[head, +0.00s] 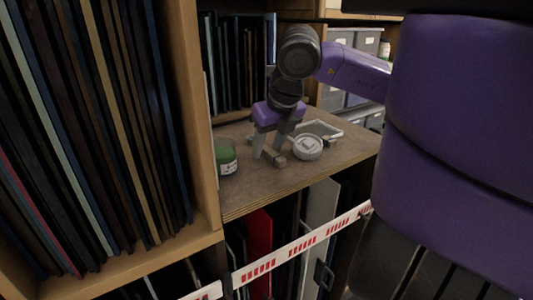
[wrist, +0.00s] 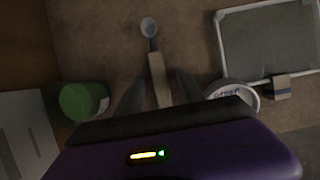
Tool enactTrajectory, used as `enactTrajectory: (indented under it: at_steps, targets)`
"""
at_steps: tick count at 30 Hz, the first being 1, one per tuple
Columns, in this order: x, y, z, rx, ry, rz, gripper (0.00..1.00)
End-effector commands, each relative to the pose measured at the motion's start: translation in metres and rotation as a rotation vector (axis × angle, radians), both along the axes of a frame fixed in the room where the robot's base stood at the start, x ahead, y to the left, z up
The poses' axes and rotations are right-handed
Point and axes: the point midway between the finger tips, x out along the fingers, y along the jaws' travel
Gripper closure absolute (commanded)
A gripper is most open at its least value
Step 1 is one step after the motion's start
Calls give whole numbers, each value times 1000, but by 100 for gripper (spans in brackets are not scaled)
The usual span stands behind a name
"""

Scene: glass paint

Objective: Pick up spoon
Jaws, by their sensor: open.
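The spoon (wrist: 157,80) lies on the brown shelf top in the wrist view, with a small pale bowl at the top, a dark neck and a light wooden handle. In the head view its handle (head: 277,158) shows as a short light bar under my gripper. My gripper (wrist: 160,75) is open and points down, with one finger on each side of the handle and visible gaps to it. The gripper also shows in the head view (head: 269,155), low over the shelf. The handle's near end is hidden by the gripper body, and the bowl is hard to make out in the head view.
A green jar (wrist: 82,101) stands to the left, also in the head view (head: 227,158). A white round container (head: 308,147) stands to the right. Behind it lies a framed tray (wrist: 219,50), with a small block (wrist: 281,87) beside it. A wooden rack (head: 200,120) bounds the left.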

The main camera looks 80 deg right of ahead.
Motion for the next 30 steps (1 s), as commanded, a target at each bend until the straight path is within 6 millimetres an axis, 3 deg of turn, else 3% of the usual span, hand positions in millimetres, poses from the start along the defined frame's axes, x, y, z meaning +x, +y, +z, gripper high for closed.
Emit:
enactTrajectory:
  at_steps: [1, 6, 8, 23, 30]
  targets:
    - [0, 0, 0, 0, 0, 0, 58]
    - [0, 0, 0, 0, 0, 0, 92]
    - [0, 0, 0, 0, 0, 0, 100]
    - [0, 0, 6, -1, 0, 0, 100]
    - [0, -2, 50, -6, 0, -2, 100]
